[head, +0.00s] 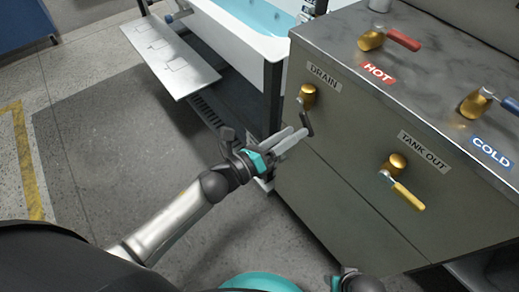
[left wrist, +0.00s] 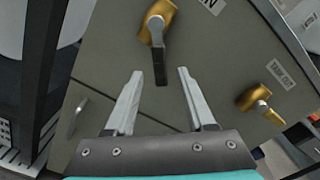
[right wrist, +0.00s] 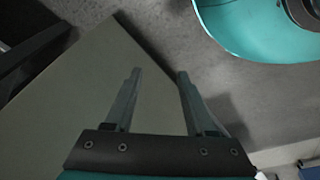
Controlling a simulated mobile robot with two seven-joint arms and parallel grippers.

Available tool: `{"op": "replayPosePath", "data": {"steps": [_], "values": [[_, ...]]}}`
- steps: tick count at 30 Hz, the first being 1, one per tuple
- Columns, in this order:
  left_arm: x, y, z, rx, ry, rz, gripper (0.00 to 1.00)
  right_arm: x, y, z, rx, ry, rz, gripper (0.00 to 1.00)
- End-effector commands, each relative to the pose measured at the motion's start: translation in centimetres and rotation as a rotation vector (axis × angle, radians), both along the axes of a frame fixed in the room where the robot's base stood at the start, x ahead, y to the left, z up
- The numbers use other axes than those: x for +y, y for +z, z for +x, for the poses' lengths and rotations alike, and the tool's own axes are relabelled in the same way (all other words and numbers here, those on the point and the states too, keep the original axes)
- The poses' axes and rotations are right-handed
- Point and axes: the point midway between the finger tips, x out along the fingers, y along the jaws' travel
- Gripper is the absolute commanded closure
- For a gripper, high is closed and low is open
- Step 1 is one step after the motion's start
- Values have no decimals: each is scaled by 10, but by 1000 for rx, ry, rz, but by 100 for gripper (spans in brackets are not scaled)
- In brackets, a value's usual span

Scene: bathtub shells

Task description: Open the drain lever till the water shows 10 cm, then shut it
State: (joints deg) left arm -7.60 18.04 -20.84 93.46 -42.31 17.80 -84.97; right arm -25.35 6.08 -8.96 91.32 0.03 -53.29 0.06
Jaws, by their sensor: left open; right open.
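The drain lever has a gold body (head: 308,95) and a dark handle hanging down under the DRAIN label on the cabinet front. In the left wrist view, the drain lever (left wrist: 159,65) has its black handle end between or just beyond my left fingertips, with gaps at both sides. My left gripper (head: 301,133) is open at the handle; whether it touches is unclear. My right gripper (right wrist: 159,72) is open and empty, low beside the cabinet. Blue water (head: 258,14) shows in the white tub (head: 226,32). No water depth reading is legible.
The tank-out lever (head: 405,192), yellow-handled, sits lower right on the cabinet (head: 345,180). The red hot lever (head: 390,38) and blue cold lever (head: 488,101) stand on top. A metal step (head: 170,55) juts out beside the tub. Floor at left is clear.

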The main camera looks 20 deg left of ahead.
Motion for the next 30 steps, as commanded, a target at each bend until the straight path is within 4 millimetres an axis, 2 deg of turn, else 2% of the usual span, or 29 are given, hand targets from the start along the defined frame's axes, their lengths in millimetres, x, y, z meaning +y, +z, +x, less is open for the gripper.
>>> {"op": "replayPosePath", "data": {"steps": [9, 15, 21, 30], "values": [[35, 0, -49, 3, 2, 1, 45, -7, -15, -7, 1, 2, -8, 45], [51, 0, -70, 3, 1, 0, 45, -10, -22, -10, 1, 3, -12, 45], [58, 1, -79, -1, 1, 0, 45, -11, -25, -11, -1, 3, -13, 45], [58, 0, -79, -1, 0, -1, 45, -11, -25, -12, 0, 2, -13, 45]]}}
